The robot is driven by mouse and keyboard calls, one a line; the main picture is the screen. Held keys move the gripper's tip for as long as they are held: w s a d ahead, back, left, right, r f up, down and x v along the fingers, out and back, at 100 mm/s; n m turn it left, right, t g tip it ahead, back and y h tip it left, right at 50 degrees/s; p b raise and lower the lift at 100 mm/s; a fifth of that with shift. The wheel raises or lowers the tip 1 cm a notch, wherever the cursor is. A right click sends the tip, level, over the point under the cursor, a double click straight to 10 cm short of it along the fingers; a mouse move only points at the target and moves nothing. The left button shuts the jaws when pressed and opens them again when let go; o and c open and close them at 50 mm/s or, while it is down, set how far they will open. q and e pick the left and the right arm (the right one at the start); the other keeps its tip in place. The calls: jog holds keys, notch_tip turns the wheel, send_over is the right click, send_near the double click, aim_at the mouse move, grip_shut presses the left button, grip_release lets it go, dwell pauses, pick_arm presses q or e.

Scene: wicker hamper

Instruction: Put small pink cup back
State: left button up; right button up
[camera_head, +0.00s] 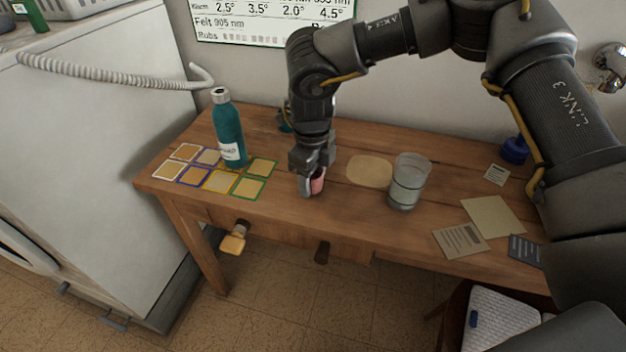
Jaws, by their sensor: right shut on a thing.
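The small pink cup (318,182) is low over or on the wooden table (285,215), near its front edge. My right gripper (312,186) points down and is shut on the cup, and its fingers hide part of it. I cannot tell whether the cup's base touches the wood. A round pale mat (369,171) lies flat to the right of the cup and is bare. My left gripper does not show.
A clear glass (407,181) stands just right of the mat. A teal bottle (229,130) stands left, among several coloured square tiles (221,181). Paper cards (493,220) and a blue object (514,150) are at the right. A white cabinet (90,150) borders the left side.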

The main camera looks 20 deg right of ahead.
jog(key=shift+f, duration=0.65)
jog(key=o, duration=0.6)
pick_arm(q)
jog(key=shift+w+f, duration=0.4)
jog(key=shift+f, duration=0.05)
pick_arm(e)
jog(key=o, duration=0.4)
jog(key=shift+c, duration=0.2)
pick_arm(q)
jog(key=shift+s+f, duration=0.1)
pick_arm(e)
jog(key=shift+f, duration=0.15)
jog(key=shift+f+b, duration=0.15)
jog(key=shift+b, duration=0.3)
jog(key=shift+r, duration=0.9)
pick_arm(q)
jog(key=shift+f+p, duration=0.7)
jog(key=shift+p, duration=0.15)
pick_arm(e)
notch_tip(320, 180, up, 9)
jog(key=shift+s+a+r, duration=0.15)
jog(key=shift+s+a, duration=0.05)
jog(key=shift+a, duration=0.1)
